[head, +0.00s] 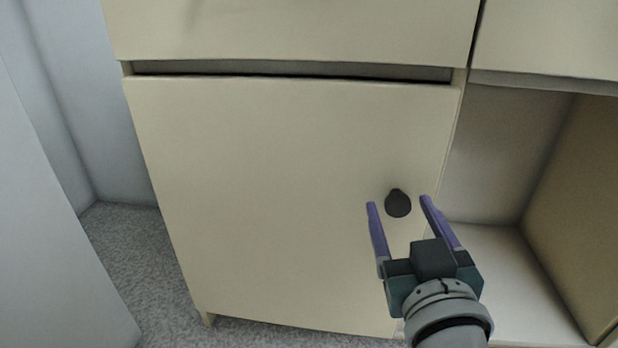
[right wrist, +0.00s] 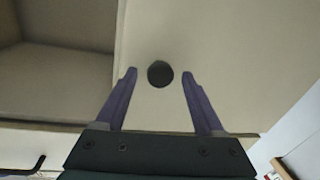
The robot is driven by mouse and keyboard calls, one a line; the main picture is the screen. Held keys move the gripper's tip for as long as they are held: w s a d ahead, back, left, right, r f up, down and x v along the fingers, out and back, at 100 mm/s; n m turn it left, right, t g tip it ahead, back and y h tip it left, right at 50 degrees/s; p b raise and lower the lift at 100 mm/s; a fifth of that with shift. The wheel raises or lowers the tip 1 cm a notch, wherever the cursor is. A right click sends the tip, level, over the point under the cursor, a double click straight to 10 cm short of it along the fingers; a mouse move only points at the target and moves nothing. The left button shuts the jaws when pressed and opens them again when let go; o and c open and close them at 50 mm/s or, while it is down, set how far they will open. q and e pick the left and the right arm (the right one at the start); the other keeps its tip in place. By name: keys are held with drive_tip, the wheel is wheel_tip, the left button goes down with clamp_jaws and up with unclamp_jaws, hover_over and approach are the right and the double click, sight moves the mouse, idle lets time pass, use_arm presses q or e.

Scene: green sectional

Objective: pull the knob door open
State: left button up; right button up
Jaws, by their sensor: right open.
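The cream cabinet door (head: 270,200) has a dark round knob (head: 398,203) near its right edge. The door looks shut in the head view. My right gripper (head: 397,201) is open, with its two purple fingers on either side of the knob in the picture. In the right wrist view the knob (right wrist: 160,74) shows between and slightly beyond the fingertips of the gripper (right wrist: 159,72), with a gap on each side. I see no contact, and how far the fingertips are from the knob in depth is hard to tell. My left gripper is not in view.
An open cubby (head: 500,240) lies right of the door. A drawer front (head: 290,30) is above, with a dark slot between. A pale wall or panel (head: 50,230) stands at the left. Grey carpet (head: 150,270) is free between it and the cabinet.

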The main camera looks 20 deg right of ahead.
drive_tip(key=shift+w+d, duration=0.1)
drive_tip(key=shift+w, duration=0.1)
drive_tip(key=shift+c, duration=0.2)
clamp_jaws()
idle(1.2)
